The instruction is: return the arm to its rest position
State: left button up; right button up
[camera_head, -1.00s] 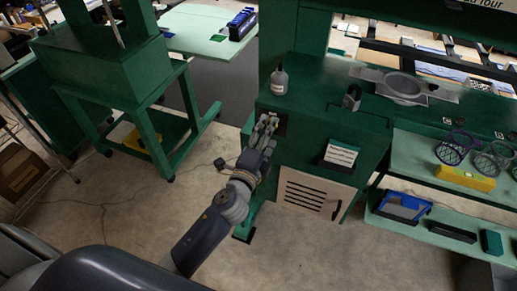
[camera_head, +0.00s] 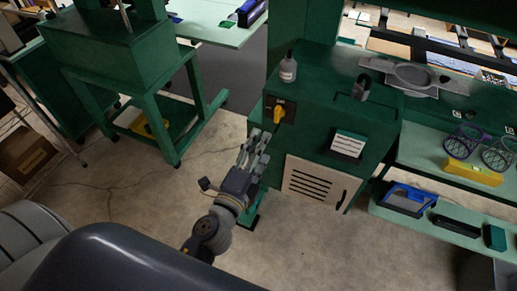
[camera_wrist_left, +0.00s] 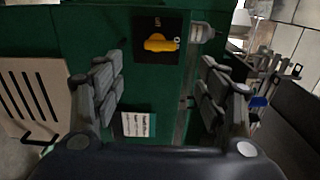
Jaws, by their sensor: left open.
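My left gripper (camera_head: 255,147) is in the head view, in front of the left edge of a green machine cabinet (camera_head: 318,110). Its fingers are spread and hold nothing. A yellow rotary switch (camera_head: 279,113) on a dark plate sits on the cabinet's front, above and to the right of the fingertips. In the left wrist view both fingers frame the cabinet face, and the yellow switch (camera_wrist_left: 160,43) shows beyond and between them, apart from both. My right gripper is in neither view.
A grey bottle (camera_head: 288,68) stands on the cabinet top. A louvred panel (camera_head: 317,186) is low on its front. Shelves at right hold wire baskets, a yellow box (camera_head: 473,172) and a blue-framed bin (camera_head: 407,199). A green stand (camera_head: 145,95) is at left. The floor (camera_head: 130,200) between is mostly clear.

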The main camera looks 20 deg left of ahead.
pick_arm(q)
jog(key=s+f+n+g, duration=0.2)
jog(key=s+f+g, duration=0.1)
jog(key=f, duration=0.9)
jog(key=s+f+n+g, duration=0.2)
jog(key=s+f+n, duration=0.1)
jog(key=f, duration=0.8)
jog(key=s+f+n+g, duration=0.2)
jog(key=s+f+g, duration=0.1)
jog(key=f, duration=0.9)
jog(key=s+a+f+n+g, duration=0.2)
jog(key=s+f, duration=0.4)
jog(key=s, duration=0.4)
jog(key=s+a+f+n+g, duration=0.2)
jog(key=s+f+n+g, duration=0.2)
jog(key=s+f, duration=0.3)
jog(key=s+a+f+n+g, duration=0.2)
jog(key=s+f, duration=0.5)
jog(key=s, duration=0.6)
jog(key=shift+a+n+g+y, duration=0.3)
jog(key=shift+n+g, duration=0.2)
jog(key=shift+n, duration=0.1)
